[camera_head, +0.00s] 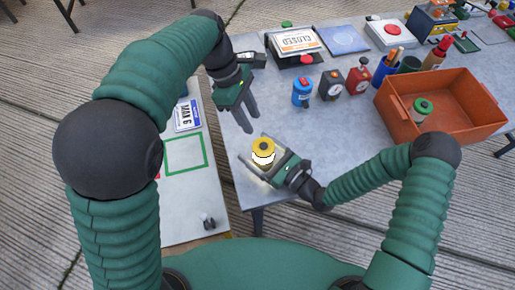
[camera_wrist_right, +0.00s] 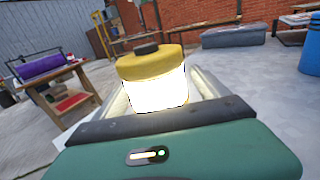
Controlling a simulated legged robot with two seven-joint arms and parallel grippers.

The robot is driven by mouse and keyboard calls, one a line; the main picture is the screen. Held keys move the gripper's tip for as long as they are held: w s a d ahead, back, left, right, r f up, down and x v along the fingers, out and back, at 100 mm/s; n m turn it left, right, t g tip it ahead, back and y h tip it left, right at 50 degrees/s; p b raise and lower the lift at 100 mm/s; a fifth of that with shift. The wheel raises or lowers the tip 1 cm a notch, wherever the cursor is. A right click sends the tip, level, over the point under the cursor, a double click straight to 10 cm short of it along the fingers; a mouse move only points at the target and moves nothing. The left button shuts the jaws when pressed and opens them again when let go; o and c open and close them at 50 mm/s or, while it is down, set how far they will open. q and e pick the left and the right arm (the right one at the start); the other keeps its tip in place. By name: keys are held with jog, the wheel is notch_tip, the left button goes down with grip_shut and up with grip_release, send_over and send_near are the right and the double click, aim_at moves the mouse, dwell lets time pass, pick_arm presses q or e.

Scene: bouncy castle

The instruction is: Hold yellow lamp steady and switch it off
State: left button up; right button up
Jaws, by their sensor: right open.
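The yellow lamp (camera_head: 263,146) stands upright on the grey table near its front left corner. It has a yellow top with a dark button and a brightly glowing body. It also shows lit in the right wrist view (camera_wrist_right: 150,66). My right gripper (camera_head: 253,147) is open, with its fingers on either side of the lamp; I cannot tell whether they touch it. My left gripper (camera_head: 251,120) is above and behind the lamp, fingers pointing down, apart and empty. The lamp's base is hidden by the right gripper.
A blue lantern-like item (camera_head: 302,94), a dark timer (camera_head: 331,86) and a red timer (camera_head: 358,78) stand behind the lamp. An orange bin (camera_head: 455,128) is at the right. A white side table (camera_head: 182,205) is at the left. The table around the lamp is clear.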

aim_at(261, 146)
grip_shut()
pick_arm(q)
grip_shut()
dwell(1.2)
dwell(0.6)
pick_arm(e)
jog(key=shift+d, duration=0.1)
pick_arm(q)
jog(key=s+d+r+n+t+h, duration=0.15)
jog(key=d+n+t+h, duration=0.25)
jog(key=n, duration=0.9)
jog(key=f+n, duration=0.1)
jog(key=f, duration=0.2)
jog(key=f+n+t, duration=0.1)
jog(key=f+n, duration=0.1)
jog(key=f, duration=0.1)
jog(key=a+f+n+t, duration=0.1)
jog(key=f+n, duration=0.1)
jog(key=shift+s+f, duration=0.15)
jog(key=shift+f, duration=0.25)
